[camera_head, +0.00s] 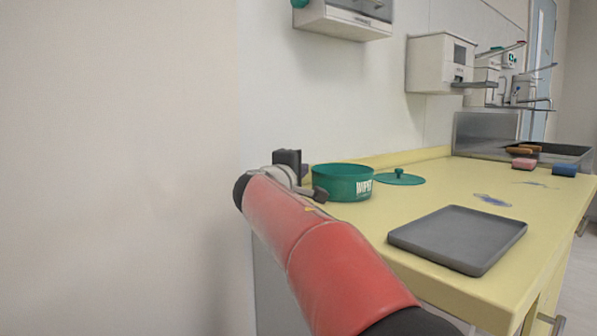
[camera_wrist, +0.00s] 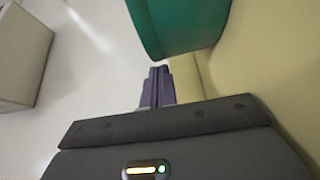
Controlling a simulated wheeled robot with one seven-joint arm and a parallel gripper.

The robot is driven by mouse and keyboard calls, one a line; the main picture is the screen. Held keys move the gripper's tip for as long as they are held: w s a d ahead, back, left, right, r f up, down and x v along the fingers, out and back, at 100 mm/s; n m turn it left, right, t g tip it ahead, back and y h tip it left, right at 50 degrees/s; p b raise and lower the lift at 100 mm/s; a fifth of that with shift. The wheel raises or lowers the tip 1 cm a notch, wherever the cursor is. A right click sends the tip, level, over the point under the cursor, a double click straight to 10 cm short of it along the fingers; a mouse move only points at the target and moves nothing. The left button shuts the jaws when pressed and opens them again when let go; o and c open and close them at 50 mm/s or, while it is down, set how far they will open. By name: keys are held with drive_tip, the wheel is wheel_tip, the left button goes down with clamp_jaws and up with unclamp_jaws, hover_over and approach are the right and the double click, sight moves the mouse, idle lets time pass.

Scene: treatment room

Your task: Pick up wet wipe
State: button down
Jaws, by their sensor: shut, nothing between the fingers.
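A round green tub (camera_head: 343,182) with white lettering, partly readable as "WIPES", stands open on the yellow counter (camera_head: 400,270). Its green lid (camera_head: 399,177) lies behind it to the right. I cannot see inside the tub, and no wet wipe can be made out for certain. My gripper is just left of the tub in the head view, its fingertips not clear there. In the wrist view my gripper (camera_wrist: 158,72) is shut and empty, its fingertips just below the green tub (camera_wrist: 180,22) in the picture, by the counter's edge.
A grey tray (camera_head: 458,238) lies on the counter's front. Behind it is a bluish smear or flat thing (camera_head: 492,200), unclear which. Pink (camera_head: 523,163) and blue (camera_head: 564,170) blocks sit near the sink (camera_head: 565,153). Dispensers (camera_head: 440,63) hang on the wall. The wall is close at left.

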sight(368, 174)
drive_tip(key=s+d+b, duration=0.1)
drive_tip(key=d, duration=0.4)
drive_tip(key=s+d+b, duration=0.1)
drive_tip(key=d+b, duration=0.1)
drive_tip(key=d, duration=0.3)
drive_tip(key=s+d+b, duration=0.1)
drive_tip(key=d+b, duration=0.1)
drive_tip(key=d, duration=0.3)
drive_tip(key=b+v, duration=0.2)
drive_tip(key=v, duration=0.6)
drive_tip(key=shift+w, duration=0.1)
drive_tip(key=c, duration=2.1)
unclamp_jaws()
